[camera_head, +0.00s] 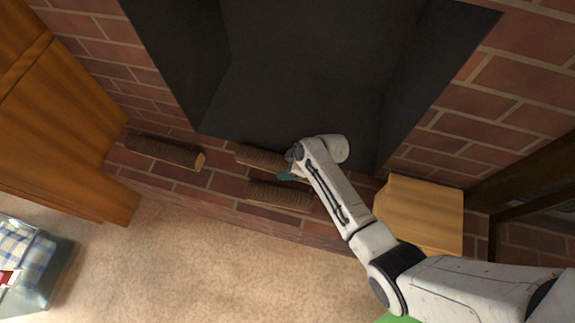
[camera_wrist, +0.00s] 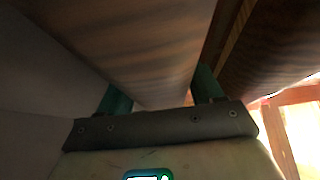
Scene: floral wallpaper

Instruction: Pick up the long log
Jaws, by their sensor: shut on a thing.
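Three brown logs lie on the brick hearth in the head view: one apart at the left (camera_head: 165,152), a back log (camera_head: 260,157) by the firebox opening, and a front log (camera_head: 278,195). My gripper (camera_head: 288,175) is at the right part of the back log, whose right end is hidden by my arm. In the wrist view, my gripper (camera_wrist: 162,92) has its green fingers on either side of a log (camera_wrist: 155,45), shut on it. A second log (camera_wrist: 275,45) is close beside the right finger. I cannot tell whether the held log is lifted.
The dark firebox (camera_head: 295,90) opens behind the logs. A wooden box (camera_head: 425,213) stands at the right end of the brick hearth (camera_head: 222,183). A wooden cabinet (camera_head: 60,120) is at the left. The beige carpet (camera_head: 210,265) in front is mostly clear.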

